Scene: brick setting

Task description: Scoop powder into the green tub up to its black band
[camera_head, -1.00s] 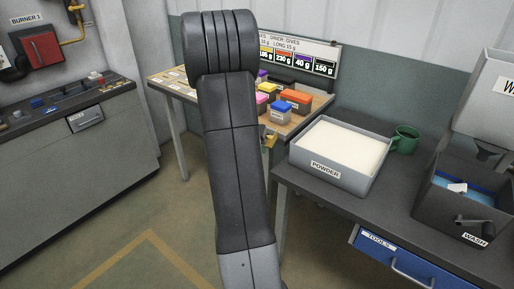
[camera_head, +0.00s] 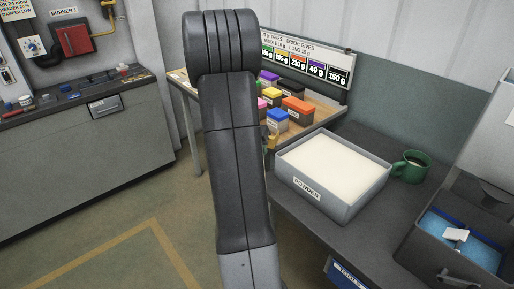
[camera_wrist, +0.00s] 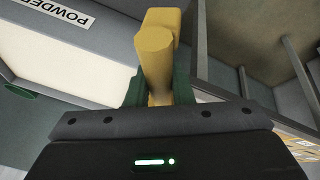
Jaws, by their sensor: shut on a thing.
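My gripper (camera_wrist: 158,92) is shut on a yellow handle (camera_wrist: 165,50) in the wrist view. In the head view a small yellow bit (camera_head: 271,143) shows beside my arm, left of the powder bin. The grey powder bin (camera_head: 306,188) holds white powder (camera_head: 335,167) with a flat surface. Its label side (camera_wrist: 75,30) shows in the wrist view. A green mug-like vessel with a handle (camera_head: 411,166) stands right of the bin. I see no black band on it.
A dark wash bin (camera_head: 422,244) is at the right. The burner bench (camera_head: 110,130) is at the left. Open floor lies between.

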